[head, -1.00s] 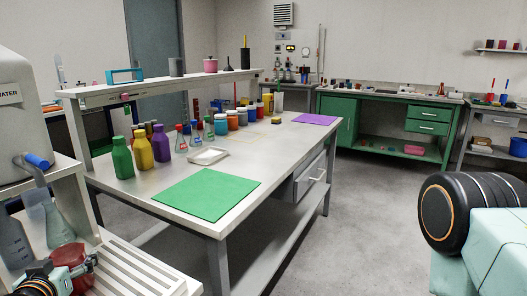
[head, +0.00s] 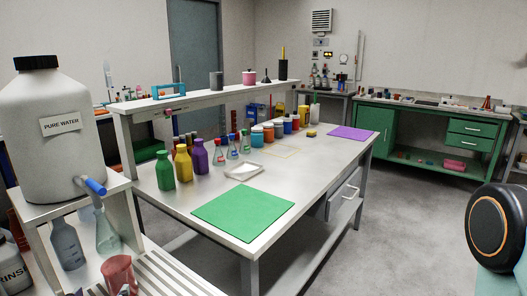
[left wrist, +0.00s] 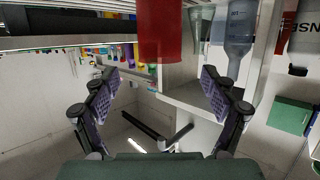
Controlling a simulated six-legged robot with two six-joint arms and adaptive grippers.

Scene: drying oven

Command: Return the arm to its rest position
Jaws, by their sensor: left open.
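My left gripper (left wrist: 160,92) is open in the left wrist view, with its two padded fingers spread and nothing between them. In the head view hardly any of it shows, at most a dark bit at the lower left edge. A red beaker (head: 118,275) stands on the slatted side bench in the head view. It also shows in the left wrist view (left wrist: 162,32), beyond the fingertips and apart from them. A part of my right arm shows at the right edge of the head view; its gripper is not in view.
A water container (head: 47,145) with a blue tap stands on a shelf at the left, with flasks (head: 67,243) below. The main table (head: 315,165) holds bottles (head: 182,163), a white tray (head: 243,171) and a green mat (head: 243,211). The floor (head: 385,235) at the right is clear.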

